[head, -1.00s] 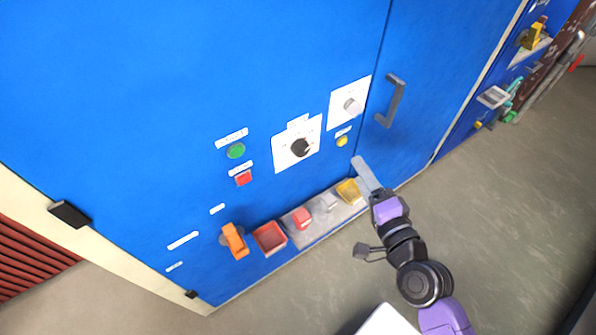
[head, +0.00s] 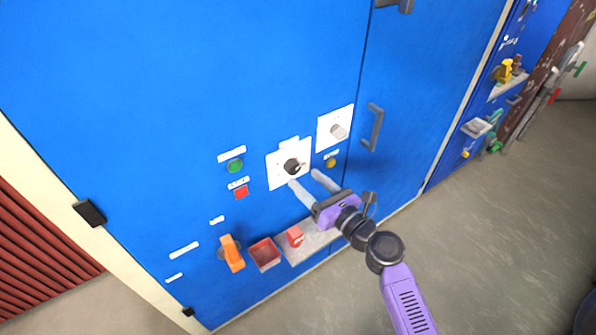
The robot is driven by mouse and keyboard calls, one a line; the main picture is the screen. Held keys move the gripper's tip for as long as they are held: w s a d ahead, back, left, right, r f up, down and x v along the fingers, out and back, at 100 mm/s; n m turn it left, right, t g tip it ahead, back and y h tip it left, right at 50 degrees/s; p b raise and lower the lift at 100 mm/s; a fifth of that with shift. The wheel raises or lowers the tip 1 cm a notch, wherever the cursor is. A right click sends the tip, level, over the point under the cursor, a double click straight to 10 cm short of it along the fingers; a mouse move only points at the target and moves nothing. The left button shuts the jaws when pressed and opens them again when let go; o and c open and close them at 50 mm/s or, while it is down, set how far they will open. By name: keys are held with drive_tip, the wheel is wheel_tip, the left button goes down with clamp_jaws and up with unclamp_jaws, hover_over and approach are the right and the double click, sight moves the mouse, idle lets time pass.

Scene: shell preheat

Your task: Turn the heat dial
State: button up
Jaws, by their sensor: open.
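Two dials show on the blue cabinet front in the head view, and I cannot read their labels to tell which is the heat dial. The black dial (head: 292,167) sits on a white plate. The pale grey dial (head: 338,131) sits on another white plate up and to the right. My gripper (head: 307,180) is open and empty, its two long pale fingers spread and pointing at the panel. One fingertip is just below the black dial, the other to its right. I cannot tell whether either touches the panel.
A green button (head: 235,166), a red button (head: 241,192) and a yellow button (head: 330,163) surround the dials. Below are an orange handle (head: 231,253), a red tray (head: 264,254) and a red block (head: 295,237) on a ledge. A door handle (head: 373,127) stands out at right.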

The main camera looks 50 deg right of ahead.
sight(296, 170)
drive_tip(key=shift+x, duration=2.1)
drive_tip(key=shift+c, duration=0.5)
clamp_jaws()
